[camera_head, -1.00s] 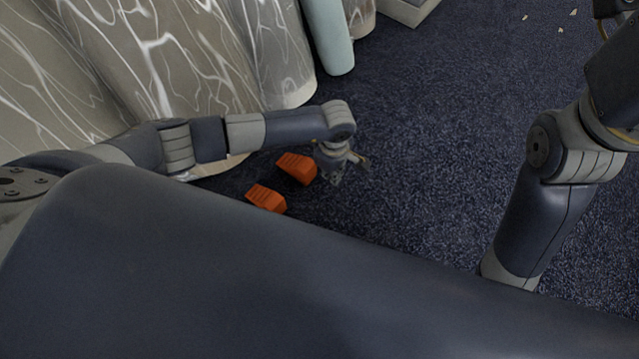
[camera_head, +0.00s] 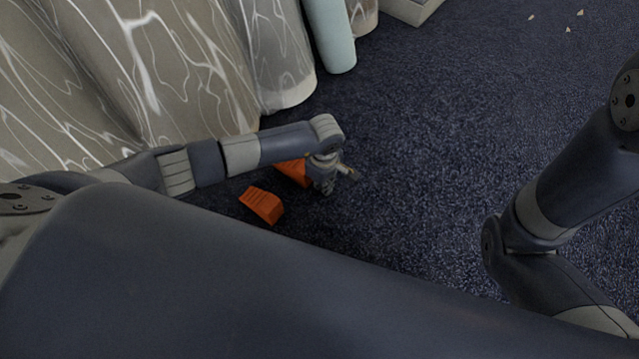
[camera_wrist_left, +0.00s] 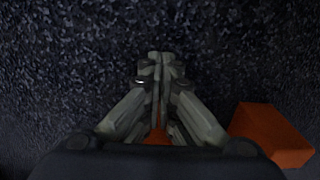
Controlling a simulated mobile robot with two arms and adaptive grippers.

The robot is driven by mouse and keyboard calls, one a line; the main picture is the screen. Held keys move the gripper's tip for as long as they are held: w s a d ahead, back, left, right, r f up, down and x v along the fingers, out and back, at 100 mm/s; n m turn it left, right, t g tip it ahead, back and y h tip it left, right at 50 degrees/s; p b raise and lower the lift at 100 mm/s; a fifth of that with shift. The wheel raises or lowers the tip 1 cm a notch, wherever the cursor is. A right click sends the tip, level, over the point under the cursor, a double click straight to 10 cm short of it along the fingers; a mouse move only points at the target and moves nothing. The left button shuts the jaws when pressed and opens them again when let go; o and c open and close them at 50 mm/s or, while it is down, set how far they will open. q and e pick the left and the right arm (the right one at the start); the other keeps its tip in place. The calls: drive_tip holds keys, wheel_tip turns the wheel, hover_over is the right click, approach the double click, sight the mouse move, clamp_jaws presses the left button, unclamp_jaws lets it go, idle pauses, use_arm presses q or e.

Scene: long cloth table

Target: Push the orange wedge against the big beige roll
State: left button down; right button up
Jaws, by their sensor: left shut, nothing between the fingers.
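Two orange wedges lie on the dark carpet in the head view. The nearer orange wedge (camera_head: 262,206) is in clear view. The farther orange wedge (camera_head: 292,171) is partly hidden by my left arm and gripper. My left gripper (camera_head: 338,180) is shut and empty, low over the carpet, just right of the farther wedge; I cannot tell whether they touch. In the left wrist view the closed fingers (camera_wrist_left: 160,60) point over bare carpet, with one orange wedge (camera_wrist_left: 272,135) to their right and a little orange behind them. I cannot make out a big beige roll. My right gripper is out of view.
A grey-beige cloth with white veins (camera_head: 190,60) hangs at the left and back. A pale blue-green roll (camera_head: 330,38) stands beside it. A light box-like edge (camera_head: 412,10) is at the top. The carpet (camera_head: 430,130) right of my left gripper is clear.

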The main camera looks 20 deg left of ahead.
use_arm(q)
drive_tip(key=shift+w+a, duration=0.25)
drive_tip(key=shift+a, duration=0.35)
